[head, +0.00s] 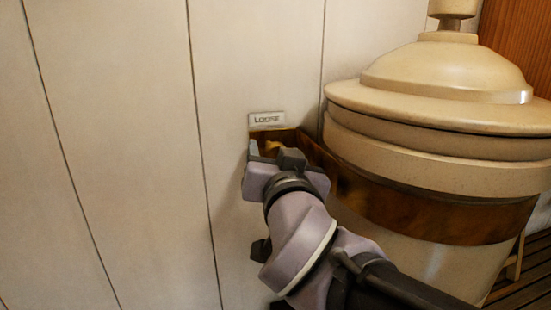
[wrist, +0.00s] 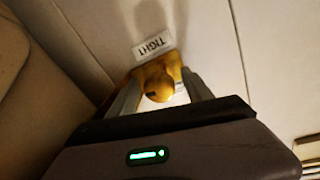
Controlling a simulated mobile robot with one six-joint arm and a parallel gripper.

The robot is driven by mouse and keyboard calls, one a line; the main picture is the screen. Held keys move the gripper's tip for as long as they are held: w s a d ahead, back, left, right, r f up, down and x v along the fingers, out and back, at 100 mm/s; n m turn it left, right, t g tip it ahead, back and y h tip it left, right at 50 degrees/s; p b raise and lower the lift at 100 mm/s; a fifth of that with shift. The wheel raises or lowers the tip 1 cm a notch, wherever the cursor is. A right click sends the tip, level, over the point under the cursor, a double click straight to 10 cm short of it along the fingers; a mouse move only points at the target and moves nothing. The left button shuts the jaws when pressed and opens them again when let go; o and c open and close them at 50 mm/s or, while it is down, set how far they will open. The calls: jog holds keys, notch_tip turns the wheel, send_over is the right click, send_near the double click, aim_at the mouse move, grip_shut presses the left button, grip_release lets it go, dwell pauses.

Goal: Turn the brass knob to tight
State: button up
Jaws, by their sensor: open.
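The brass knob (wrist: 158,88) sits in the middle of the wrist view, with a small dark mark on its face. In the head view a bit of the brass knob (head: 273,147) shows on the wall, mostly hidden by my gripper (head: 268,151). My gripper (wrist: 162,88) is open, with one finger on each side of the knob; I cannot tell whether they touch it. A label reading TIGHT (wrist: 154,43) appears upside down just beyond the knob in the wrist view. A label reading LOOSE (head: 267,118) is on the wall above the knob in the head view.
A large cream lidded crock (head: 430,155) stands close to the right of the knob, with a brown metal band (head: 400,205) around it reaching to the wall. The pale panelled wall (head: 110,150) to the left is clear.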

grip_shut()
dwell(0.3)
jog(key=shift+m, duration=0.4)
jog(key=m, duration=0.3)
jog(key=shift+g, duration=0.3)
jog(key=m, duration=0.4)
jog(key=m+g+b, duration=0.1)
jog(key=m, duration=0.3)
jog(key=shift+y, duration=0.4)
jog(key=shift+m+y+b, duration=0.4)
jog(key=shift+m, duration=1.3)
